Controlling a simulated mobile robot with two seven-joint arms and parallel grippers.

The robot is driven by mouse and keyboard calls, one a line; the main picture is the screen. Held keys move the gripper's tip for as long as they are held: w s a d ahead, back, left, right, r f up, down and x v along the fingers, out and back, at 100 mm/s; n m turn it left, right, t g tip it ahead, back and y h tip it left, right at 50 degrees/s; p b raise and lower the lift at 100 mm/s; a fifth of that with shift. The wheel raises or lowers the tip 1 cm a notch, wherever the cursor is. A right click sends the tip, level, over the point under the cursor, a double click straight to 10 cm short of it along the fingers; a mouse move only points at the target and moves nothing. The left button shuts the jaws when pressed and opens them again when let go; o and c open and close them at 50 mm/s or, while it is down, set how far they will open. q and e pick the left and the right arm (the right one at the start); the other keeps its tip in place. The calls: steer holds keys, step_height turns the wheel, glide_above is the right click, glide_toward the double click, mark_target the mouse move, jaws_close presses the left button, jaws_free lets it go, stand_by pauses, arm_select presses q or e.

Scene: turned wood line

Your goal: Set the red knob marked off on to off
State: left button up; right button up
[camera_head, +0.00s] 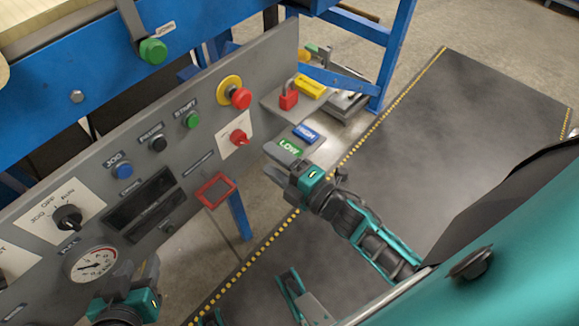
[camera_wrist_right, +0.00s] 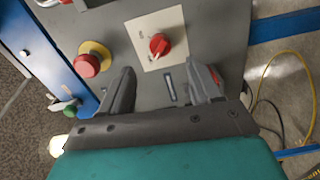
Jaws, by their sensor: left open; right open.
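The red knob (camera_head: 238,137) sits on a white plate on the grey control panel, below the emergency stop. In the right wrist view the red knob (camera_wrist_right: 159,45) lies ahead of my fingers, on its white plate (camera_wrist_right: 172,20). The plate's small marks are too small to read, so I cannot tell which setting the knob points to. My right gripper (camera_head: 275,161) is open and empty, to the right of the panel; its parted fingers also show in the right wrist view (camera_wrist_right: 163,84). My left gripper (camera_head: 137,273) is open at the lower left, near the gauge.
A red mushroom button (camera_head: 241,98) on a yellow ring is above the knob. Green (camera_head: 192,119), black (camera_head: 158,143) and blue (camera_head: 124,171) buttons, a black selector (camera_head: 68,216) and a gauge (camera_head: 92,263) share the panel. A red padlock (camera_head: 289,98) is on a shelf beside it.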

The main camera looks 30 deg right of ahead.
arm_select(q)
steer(key=shift+r, duration=0.2)
arm_select(e)
steer(key=shift+v, duration=2.2)
arm_select(q)
steer(key=shift+a, duration=0.15)
arm_select(e)
steer(key=s+a+f+m+g+h, duration=0.1)
steer(key=a+m+g+h, duration=0.15)
steer(key=m, duration=0.65)
steer(key=s+a+m+g+h, duration=0.1)
steer(key=s+m+g, duration=0.15)
steer(key=m, duration=0.65)
arm_select(q)
steer(key=s+a+r+y+p, duration=0.1)
steer(key=a+r+p, duration=0.2)
steer(key=r+p, duration=0.6)
steer(key=p, duration=0.4)
steer(key=shift+s+p, duration=0.3)
arm_select(e)
step_height(320, 180, up, 9)
steer(key=s+d+g, duration=0.1)
steer(key=d, duration=0.1)
steer(key=shift+s+d+h, duration=0.2)
steer(key=shift+d+h, duration=0.1)
steer(key=shift+h, duration=0.05)
